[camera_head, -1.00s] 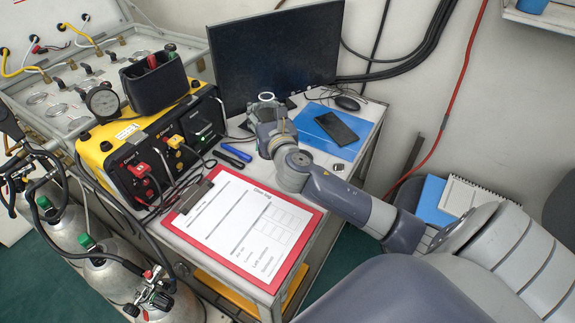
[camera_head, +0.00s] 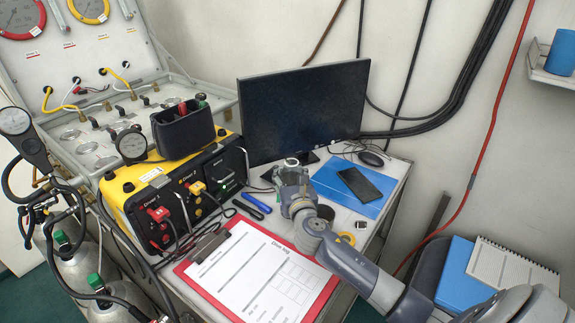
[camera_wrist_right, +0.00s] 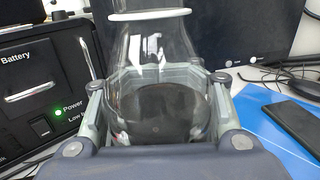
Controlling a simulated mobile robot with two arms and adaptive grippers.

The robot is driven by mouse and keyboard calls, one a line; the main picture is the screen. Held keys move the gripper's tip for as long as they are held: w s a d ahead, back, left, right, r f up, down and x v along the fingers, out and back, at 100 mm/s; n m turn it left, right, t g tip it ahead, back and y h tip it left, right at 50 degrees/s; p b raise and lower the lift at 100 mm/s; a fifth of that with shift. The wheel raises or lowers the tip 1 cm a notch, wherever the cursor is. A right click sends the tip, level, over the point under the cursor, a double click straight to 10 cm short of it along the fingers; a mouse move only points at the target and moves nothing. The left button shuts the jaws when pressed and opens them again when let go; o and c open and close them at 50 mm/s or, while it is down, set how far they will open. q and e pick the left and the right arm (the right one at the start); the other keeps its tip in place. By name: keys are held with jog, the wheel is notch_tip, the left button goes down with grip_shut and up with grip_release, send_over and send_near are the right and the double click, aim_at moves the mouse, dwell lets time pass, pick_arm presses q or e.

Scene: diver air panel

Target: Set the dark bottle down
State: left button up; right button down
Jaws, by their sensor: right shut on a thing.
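My right gripper (camera_head: 293,182) is shut around a glass bottle (camera_wrist_right: 158,75) near the back of the desk, in front of the monitor. In the right wrist view the bottle is upright between the two fingers. Its neck is clear with a pale rim, and its lower part looks dark. In the head view only its rim (camera_head: 291,161) shows above the gripper; its base is hidden, so I cannot tell whether it touches the desk. My left gripper is not in view.
A yellow-black air panel box (camera_head: 175,190) stands left of the gripper. The monitor (camera_head: 305,105) is behind. A blue folder (camera_head: 381,200) with a phone (camera_head: 359,184) lies to the right. A red clipboard (camera_head: 188,268) is in front. A yellow roll (camera_head: 347,238) lies beside my arm.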

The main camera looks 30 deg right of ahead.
jog(key=shift+f, duration=1)
jog(key=c, duration=0.8)
grip_release()
jog(key=b+v, duration=0.1)
jog(key=v, duration=1.1)
